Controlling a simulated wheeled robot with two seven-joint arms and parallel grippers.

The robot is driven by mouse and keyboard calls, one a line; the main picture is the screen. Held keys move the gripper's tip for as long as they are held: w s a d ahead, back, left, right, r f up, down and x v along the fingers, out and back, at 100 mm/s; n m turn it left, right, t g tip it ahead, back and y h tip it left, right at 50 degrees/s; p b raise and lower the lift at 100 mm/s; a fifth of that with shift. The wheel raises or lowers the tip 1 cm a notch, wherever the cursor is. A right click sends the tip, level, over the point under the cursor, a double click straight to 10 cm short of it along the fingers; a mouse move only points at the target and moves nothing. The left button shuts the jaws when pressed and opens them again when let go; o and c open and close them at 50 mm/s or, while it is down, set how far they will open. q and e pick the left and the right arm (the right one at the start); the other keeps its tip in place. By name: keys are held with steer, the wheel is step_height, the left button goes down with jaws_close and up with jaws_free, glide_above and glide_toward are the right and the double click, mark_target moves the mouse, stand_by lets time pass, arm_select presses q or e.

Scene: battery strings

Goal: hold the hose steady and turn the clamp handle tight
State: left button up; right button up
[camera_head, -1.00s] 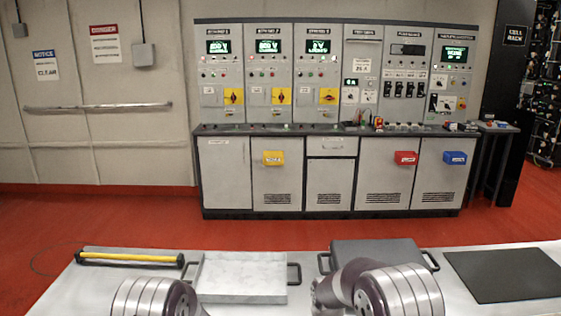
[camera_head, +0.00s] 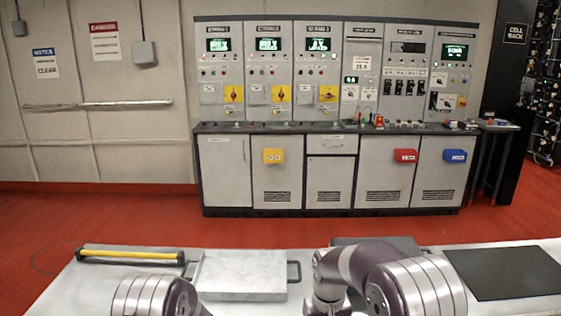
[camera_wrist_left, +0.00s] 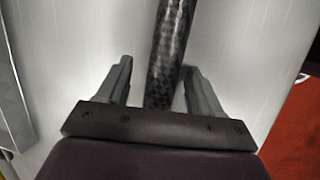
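A dark, checker-patterned hose (camera_wrist_left: 168,50) runs down the middle of the left wrist view. My left gripper (camera_wrist_left: 158,72) is open with the hose between its two fingers. A gap shows between the hose and the left finger; the right finger is close beside the hose, and I cannot tell whether it touches. The hose's ends are out of view. I make out no clamp handle in any view. In the head view only links of my two arms show at the bottom edge; my right gripper is out of view.
On the table, a pale tray (camera_head: 242,275) lies in the middle, a yellow bar (camera_head: 130,255) with black ends at the left, and a dark mat (camera_head: 505,272) at the right. A dark tray is mostly behind my right arm. A cabinet row (camera_head: 333,170) stands beyond the red floor.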

arm_select(q)
steer(key=shift+r, duration=0.1)
